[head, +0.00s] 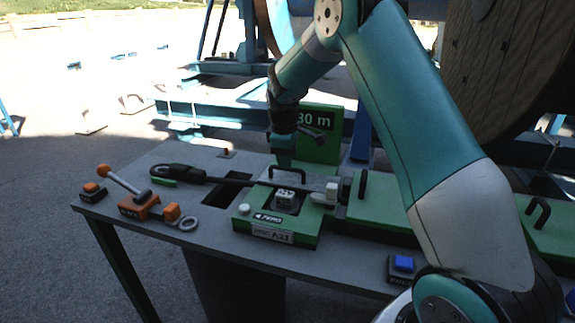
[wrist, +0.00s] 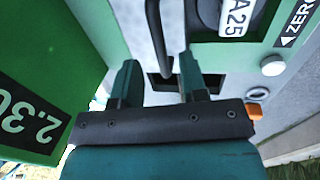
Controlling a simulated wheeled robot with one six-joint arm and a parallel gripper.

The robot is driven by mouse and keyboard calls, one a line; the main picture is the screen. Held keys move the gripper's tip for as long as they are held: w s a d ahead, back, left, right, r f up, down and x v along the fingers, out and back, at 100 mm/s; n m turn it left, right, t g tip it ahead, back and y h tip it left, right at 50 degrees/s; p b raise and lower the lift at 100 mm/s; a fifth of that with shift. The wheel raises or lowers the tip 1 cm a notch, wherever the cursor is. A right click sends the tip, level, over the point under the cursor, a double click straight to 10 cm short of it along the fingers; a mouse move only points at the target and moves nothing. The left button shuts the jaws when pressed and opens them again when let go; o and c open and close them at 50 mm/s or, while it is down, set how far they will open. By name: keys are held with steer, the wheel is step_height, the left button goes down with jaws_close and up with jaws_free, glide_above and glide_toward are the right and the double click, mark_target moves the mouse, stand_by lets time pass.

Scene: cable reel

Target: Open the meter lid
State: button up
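The green meter (head: 262,222) sits on the grey table, with a label on its front. A black bar handle (head: 287,170) stands at its back edge. In the wrist view the handle (wrist: 154,38) reaches between the two teal fingers, with a gap visible on either side. My gripper (head: 284,158) points down just above the handle. In the wrist view my gripper (wrist: 158,78) is open and not closed on the handle. In the head view the fingertips are small and partly hidden.
A blue button (head: 403,264) sits at the front right. A green sign (head: 322,140) stands close behind my gripper. Green covers with black handles (head: 537,213) lie to the right.

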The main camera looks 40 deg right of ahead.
mark_target(300, 173)
steer(key=shift+w+d+f, duration=0.1)
steer(key=shift+d+f, duration=0.05)
steer(key=shift+f, duration=0.65)
steer(key=shift+w+d+f, duration=0.1)
steer(key=shift+f, duration=0.7)
jaws_close()
steer(key=shift+r, duration=0.15)
